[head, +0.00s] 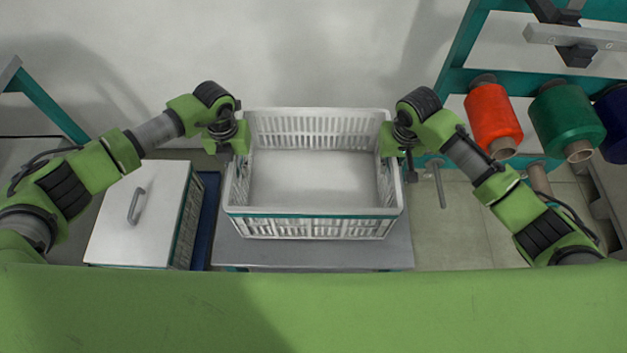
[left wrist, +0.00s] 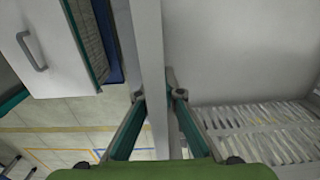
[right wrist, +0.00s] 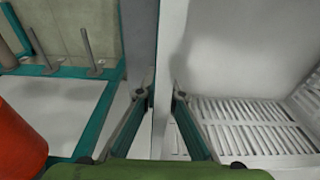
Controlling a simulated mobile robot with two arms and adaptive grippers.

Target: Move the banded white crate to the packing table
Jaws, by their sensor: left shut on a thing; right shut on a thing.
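The banded white crate (head: 312,224) is empty, with slotted walls and a teal band along its near side. It is over a grey table top (head: 310,255); I cannot tell whether it rests on it or is just above. My left gripper (head: 238,155) is shut on the crate's left wall, and the left wrist view shows its fingers (left wrist: 160,95) on both sides of the rim. My right gripper (head: 390,155) is shut on the right wall, with its fingers (right wrist: 162,95) astride the rim in the right wrist view. I cannot tell which table is the packing table.
A white lidded box (head: 140,220) with a handle stands left of the crate, beside a blue panel (head: 206,220). A teal rack at right holds a red spool (head: 492,115), a green spool (head: 566,115) and a dark blue one (head: 613,125). A metal peg (head: 439,185) is right of the crate.

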